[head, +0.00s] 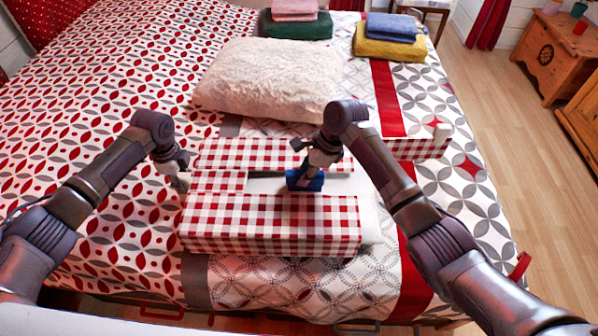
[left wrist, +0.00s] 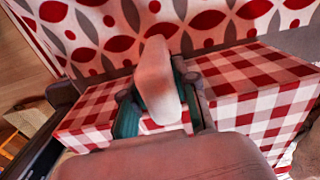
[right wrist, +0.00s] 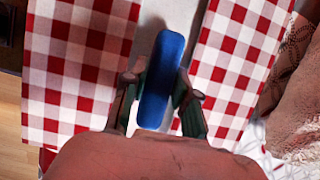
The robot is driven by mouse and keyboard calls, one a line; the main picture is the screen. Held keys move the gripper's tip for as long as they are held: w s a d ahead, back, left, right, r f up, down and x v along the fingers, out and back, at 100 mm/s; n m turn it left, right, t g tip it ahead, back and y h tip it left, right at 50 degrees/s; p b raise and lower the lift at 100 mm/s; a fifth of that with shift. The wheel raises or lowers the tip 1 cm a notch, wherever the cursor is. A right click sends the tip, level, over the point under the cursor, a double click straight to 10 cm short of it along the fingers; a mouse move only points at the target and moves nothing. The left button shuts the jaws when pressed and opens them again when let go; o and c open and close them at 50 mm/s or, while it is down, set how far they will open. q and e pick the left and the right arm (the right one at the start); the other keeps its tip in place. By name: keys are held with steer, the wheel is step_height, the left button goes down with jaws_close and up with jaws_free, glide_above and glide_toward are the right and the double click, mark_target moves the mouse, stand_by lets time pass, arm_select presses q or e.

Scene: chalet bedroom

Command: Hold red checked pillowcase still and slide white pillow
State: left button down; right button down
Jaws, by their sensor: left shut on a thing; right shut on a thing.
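The red checked pillowcase (head: 270,235) lies flat on the bed, with a long gap along its top. A smooth white slab, seemingly the white pillow (head: 369,218), shows inside the gap and sticks out at the right end. My left gripper (head: 181,180) is shut on a pale tab (left wrist: 158,80) at the pillowcase's left end. My right gripper (head: 304,178) is shut on a blue tab (right wrist: 162,80) over the gap, with white surface below it. Whether the blue tab is fixed to the white pillow is hidden.
A fluffy cream pillow (head: 270,78) lies just behind. A checked strip (head: 415,149) with a white tab (head: 442,131) lies right of my right arm; its link to the pillowcase is hidden. Folded towels (head: 390,45) sit at the bed's far end. Bed in front is clear.

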mark_target(322, 173)
steer(key=shift+d, duration=0.15)
steer(key=shift+d, duration=1.85)
steer(key=shift+w+d, duration=0.1)
steer(key=shift+d, duration=1.9)
steer(key=shift+w+d, duration=0.1)
steer(key=shift+d, duration=1.9)
steer(key=shift+w+d, duration=0.1)
steer(key=shift+d, duration=2)
